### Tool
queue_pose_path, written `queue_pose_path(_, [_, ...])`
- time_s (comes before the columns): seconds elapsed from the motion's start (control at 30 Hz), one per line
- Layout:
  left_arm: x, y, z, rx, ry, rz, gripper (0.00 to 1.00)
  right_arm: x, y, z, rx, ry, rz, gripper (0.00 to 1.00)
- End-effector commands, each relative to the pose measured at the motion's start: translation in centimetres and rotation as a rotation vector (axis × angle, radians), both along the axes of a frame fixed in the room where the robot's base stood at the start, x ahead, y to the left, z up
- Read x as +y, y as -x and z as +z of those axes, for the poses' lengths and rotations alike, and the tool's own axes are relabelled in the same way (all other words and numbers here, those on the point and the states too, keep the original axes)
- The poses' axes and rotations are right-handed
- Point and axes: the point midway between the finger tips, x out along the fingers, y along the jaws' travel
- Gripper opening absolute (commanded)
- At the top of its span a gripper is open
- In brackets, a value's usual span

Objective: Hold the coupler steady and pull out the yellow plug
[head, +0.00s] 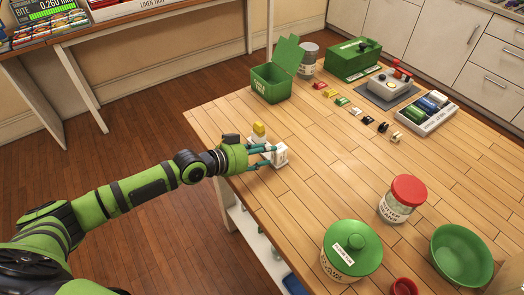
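A small white block, which looks like the coupler (280,155), is on the wooden table near its left edge. The yellow plug (258,129) shows just behind and left of it, pointing up; its lower part is partly hidden by my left gripper. My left gripper (272,155) reaches in from the left, low over the table. Its two teal fingers are spread apart, with their tips at the white block. Whether both fingers press on the block cannot be told. My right gripper is not in view.
A green open-lidded box (271,84), a grey jar (307,60) and a green case (353,60) stand at the back. Small coloured parts lie in a row near a grey device (392,86). A red-lidded jar (402,198), green canister (352,252) and green bowl (461,255) stand front right. The table's middle is clear.

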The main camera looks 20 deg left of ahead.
Motion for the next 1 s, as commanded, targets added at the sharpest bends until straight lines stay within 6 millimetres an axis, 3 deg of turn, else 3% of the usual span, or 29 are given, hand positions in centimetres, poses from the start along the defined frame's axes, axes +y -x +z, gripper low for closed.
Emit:
queue_pose_path(0.37, [0.6,0.6,0.4,-0.002,-0.001,0.001,0.41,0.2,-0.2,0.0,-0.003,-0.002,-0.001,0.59])
queue_pose_path(0.8, [5.4,7.0,3.6,0.001,-0.006,-0.001,0.41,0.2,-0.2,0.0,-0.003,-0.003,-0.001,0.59])
queue_pose_path(1.0, [6.6,8.4,4.4,0.0,-0.003,0.0,0.41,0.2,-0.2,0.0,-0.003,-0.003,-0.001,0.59])
